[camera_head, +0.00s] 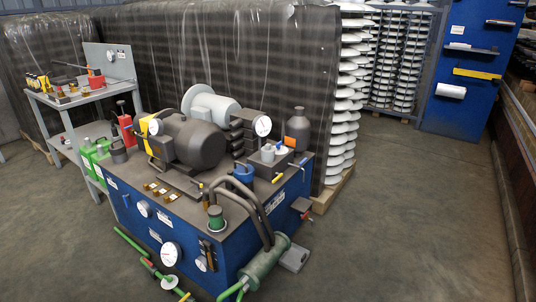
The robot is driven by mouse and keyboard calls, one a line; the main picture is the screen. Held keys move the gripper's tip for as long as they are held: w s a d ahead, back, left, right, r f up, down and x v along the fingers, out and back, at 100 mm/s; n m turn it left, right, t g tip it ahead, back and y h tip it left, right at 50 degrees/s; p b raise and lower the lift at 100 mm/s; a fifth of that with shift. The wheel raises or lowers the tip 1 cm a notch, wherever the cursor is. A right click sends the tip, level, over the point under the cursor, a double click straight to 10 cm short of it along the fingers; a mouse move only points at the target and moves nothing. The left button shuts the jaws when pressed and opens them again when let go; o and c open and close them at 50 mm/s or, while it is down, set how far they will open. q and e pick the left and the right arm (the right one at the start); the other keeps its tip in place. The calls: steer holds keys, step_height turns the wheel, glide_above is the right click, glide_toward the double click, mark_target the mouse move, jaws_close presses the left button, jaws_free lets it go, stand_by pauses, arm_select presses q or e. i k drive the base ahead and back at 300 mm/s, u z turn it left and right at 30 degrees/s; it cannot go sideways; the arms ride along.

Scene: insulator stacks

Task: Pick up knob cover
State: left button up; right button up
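I cannot tell for certain which part is the knob cover. On top of the blue machine (200,245) there is a small blue round cap-like part (243,173) near the middle. A green-topped cylinder (216,219) stands near the front corner, beside two thick dark hoses (250,205). Small pale round parts (268,152) sit on a dark block at the right of the top. Several small brass-coloured parts (158,190) lie on the left part of the top. Neither of my grippers is in view.
A grey motor (198,143) and a dark bottle-shaped tank (298,130) stand on the machine. A grey workbench (85,92) with tools is at the left. Wrapped insulator stacks (270,50) stand behind. A blue tool panel (470,60) is at back right. Floor at right (410,210) is clear.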

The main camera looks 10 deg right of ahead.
mark_target(267, 152)
steer(key=z, duration=0.35)
steer(key=i, duration=0.55)
steer(key=z, duration=0.85)
steer(key=i, duration=1.55)
steer(key=u, duration=0.25)
